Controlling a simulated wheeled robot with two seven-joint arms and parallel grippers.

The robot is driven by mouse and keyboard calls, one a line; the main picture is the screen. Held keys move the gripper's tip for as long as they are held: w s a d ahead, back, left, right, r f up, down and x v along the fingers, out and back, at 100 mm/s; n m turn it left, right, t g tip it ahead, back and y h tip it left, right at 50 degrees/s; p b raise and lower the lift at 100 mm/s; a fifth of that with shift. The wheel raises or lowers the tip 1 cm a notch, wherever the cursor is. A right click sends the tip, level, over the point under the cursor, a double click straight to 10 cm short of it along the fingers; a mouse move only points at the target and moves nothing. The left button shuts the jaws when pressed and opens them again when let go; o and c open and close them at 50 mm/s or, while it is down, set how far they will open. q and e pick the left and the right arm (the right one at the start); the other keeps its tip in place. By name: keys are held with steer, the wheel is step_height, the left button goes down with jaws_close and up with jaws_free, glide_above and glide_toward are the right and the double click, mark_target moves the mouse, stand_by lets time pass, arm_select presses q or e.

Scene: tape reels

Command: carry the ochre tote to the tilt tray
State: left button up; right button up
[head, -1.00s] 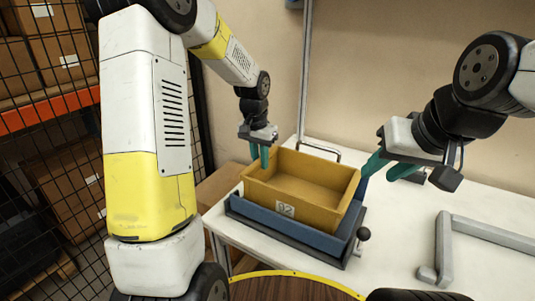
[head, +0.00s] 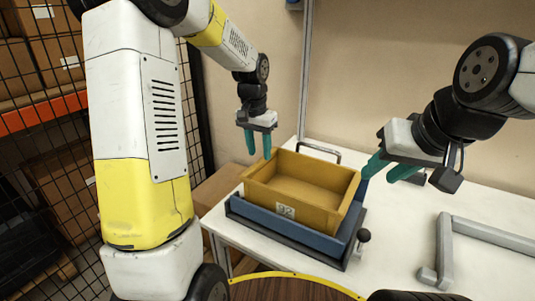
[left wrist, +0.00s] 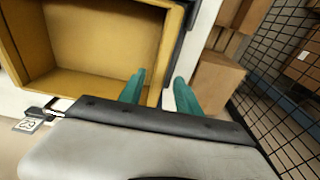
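The ochre tote (head: 305,183), with a label reading 92, sits in the blue tilt tray (head: 290,230) on the white table. It looks empty, and it also shows in the left wrist view (left wrist: 85,85). Whether a right fingertip touches the tote I cannot tell.
A grey bar frame (head: 475,240) lies on the white table (head: 400,230) at the right. A metal handle (head: 320,150) stands behind the tote. A black knob (head: 363,235) is at the tray's right. Cardboard boxes (head: 220,185) and mesh fencing are at the left.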

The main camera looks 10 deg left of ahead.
arm_select(q)
steer(key=s+r+n+t, duration=0.1)
steer(key=s+r+t, duration=0.1)
steer(key=s+r, duration=0.9)
steer(key=s+a+n+t+h, duration=0.1)
steer(key=s+n+t, duration=0.1)
steer(key=s, duration=1.1)
steer(key=shift+r+n+t+h, duration=0.3)
steer(key=shift+r+n+t, duration=0.1)
steer(key=shift+t, duration=0.1)
steer(key=shift+s+a, duration=0.1)
